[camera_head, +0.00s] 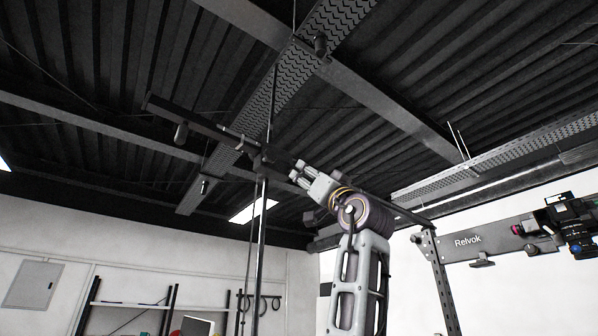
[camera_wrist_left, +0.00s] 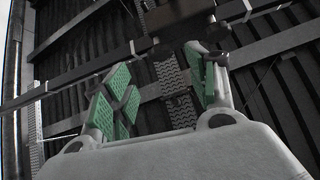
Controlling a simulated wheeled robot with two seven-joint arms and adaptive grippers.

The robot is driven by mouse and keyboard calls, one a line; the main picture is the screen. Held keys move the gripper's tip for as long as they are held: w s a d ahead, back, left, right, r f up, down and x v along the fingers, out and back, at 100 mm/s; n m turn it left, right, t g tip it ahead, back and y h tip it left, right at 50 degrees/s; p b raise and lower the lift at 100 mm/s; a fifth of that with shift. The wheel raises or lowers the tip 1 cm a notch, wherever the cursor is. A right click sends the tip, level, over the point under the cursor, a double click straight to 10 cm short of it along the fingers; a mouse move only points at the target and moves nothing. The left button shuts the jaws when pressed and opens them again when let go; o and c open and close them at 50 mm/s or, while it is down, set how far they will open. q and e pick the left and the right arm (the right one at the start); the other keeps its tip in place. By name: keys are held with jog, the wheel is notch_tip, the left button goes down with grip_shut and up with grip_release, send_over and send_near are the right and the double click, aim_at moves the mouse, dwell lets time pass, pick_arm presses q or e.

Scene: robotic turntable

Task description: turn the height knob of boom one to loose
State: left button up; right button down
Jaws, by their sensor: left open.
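A dark boom (camera_head: 205,122) slants across the head view, high under the ceiling, on a thin upright stand (camera_head: 259,225). A dark clamp (camera_head: 260,162) joins them; I cannot make out the height knob or its setting there. My left gripper (camera_head: 300,172) is raised just right of the clamp, open, with its fingers towards it. In the left wrist view the left gripper (camera_wrist_left: 165,78) shows green pads spread apart with nothing between them. A dark bar and block (camera_wrist_left: 180,18) lie beyond the fingertips. My right gripper is not in view.
A grey arm labelled Relvok (camera_head: 468,241) with a camera (camera_head: 570,222) stands at the right. A shelf (camera_head: 128,305) is against the wall at lower left. Ceiling beams and perforated trays run overhead. The space left of the stand looks open.

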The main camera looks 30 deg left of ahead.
aim_at(295, 169)
pick_arm(q)
jog(key=p+x, duration=0.3)
jog(key=x, duration=0.4)
jog(key=shift+r, duration=0.35)
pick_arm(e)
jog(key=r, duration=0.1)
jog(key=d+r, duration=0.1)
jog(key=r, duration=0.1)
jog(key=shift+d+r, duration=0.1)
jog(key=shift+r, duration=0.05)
pick_arm(q)
jog(key=shift+w+a, duration=0.15)
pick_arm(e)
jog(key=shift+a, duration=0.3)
pick_arm(q)
jog(key=c, duration=1)
jog(key=shift+c, duration=0.2)
jog(key=shift+n+g, duration=0.5)
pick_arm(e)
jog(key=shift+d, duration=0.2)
pick_arm(q)
jog(key=shift+n+g+y, duration=0.7)
jog(key=shift+n+g, duration=0.1)
jog(key=shift+n, duration=0.6)
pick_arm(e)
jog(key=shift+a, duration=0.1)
